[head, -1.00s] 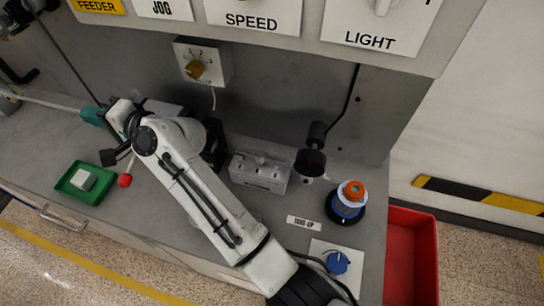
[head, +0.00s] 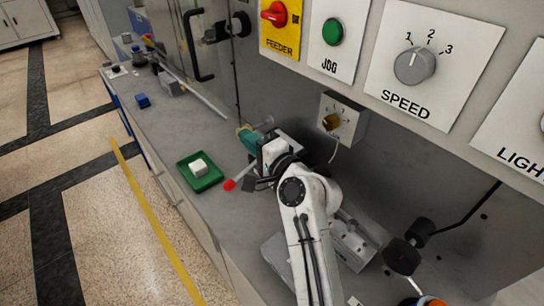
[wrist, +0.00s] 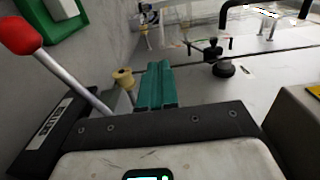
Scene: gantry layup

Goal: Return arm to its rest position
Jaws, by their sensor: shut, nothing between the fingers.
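My gripper (head: 246,133) is over the workbench (head: 185,125), near the back panel. Its teal fingers are together and empty, and they also show in the wrist view (wrist: 157,86). My white arm reaches up from the bottom of the head view and hides part of the bench behind it. A lever with a red ball knob (head: 230,185) stands just in front of my gripper; its knob (wrist: 18,36) and metal rod show at the left of the wrist view.
A green tray (head: 183,168) with a white block (head: 198,168) lies left of the lever. A dial box (head: 341,118) is on the panel right of my gripper. A small blue block (head: 143,100) sits farther along the bench. Floor is open at left.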

